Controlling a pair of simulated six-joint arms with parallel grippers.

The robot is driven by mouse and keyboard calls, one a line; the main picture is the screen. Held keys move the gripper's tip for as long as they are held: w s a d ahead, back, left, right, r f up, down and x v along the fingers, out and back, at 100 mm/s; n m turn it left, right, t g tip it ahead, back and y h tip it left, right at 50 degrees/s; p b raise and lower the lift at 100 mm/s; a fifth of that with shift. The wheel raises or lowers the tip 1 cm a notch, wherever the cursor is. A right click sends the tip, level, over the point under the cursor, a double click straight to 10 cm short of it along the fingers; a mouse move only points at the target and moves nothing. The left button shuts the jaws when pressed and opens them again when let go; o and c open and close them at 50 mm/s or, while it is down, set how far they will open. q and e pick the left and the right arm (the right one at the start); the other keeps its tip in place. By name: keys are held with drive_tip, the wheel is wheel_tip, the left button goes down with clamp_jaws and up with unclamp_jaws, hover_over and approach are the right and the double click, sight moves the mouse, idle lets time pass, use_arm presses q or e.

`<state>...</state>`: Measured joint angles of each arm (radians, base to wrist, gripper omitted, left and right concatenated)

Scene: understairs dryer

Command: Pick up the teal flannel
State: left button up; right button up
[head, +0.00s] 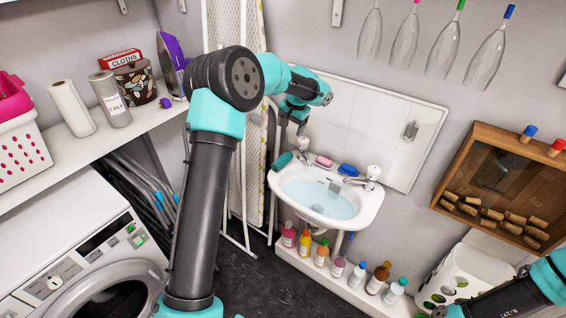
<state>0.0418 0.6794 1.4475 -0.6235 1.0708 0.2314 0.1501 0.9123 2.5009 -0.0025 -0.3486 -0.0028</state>
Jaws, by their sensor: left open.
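The teal flannel (283,160) lies as a small rolled or folded shape on the left rim of the white sink (331,217). My left gripper (290,136) is above the sink's back left corner, just over the flannel in the picture, and points down. It is open and looks empty; its fingers are small and partly hidden by the wrist. I cannot tell how large the gap to the flannel is. Part of my right arm shows at the bottom right, but its gripper is not in view.
On the sink rim are a tap (301,152), a pink soap (323,161), a blue item (348,170) and another tap (370,177). Several bottles (337,267) line the ledge below. An ironing board (238,120) stands left of the sink. A wooden cork box (505,175) hangs right.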

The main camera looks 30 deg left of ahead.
sight(284, 157)
use_arm(q)
drive_tip(key=f, duration=0.4)
drive_tip(key=a+f, duration=0.1)
drive_tip(key=f, duration=0.3)
drive_tip(key=a+f, duration=0.1)
drive_tip(key=f, duration=0.3)
drive_tip(key=shift+a, duration=0.15)
drive_tip(key=shift+f, duration=0.1)
drive_tip(key=shift+a+f, duration=0.2)
drive_tip(key=shift+f, duration=1.05)
drive_tip(key=shift+a+f, duration=0.15)
drive_tip(key=shift+f, duration=1.05)
drive_tip(key=shift+c, duration=0.5)
drive_tip(key=c, duration=0.9)
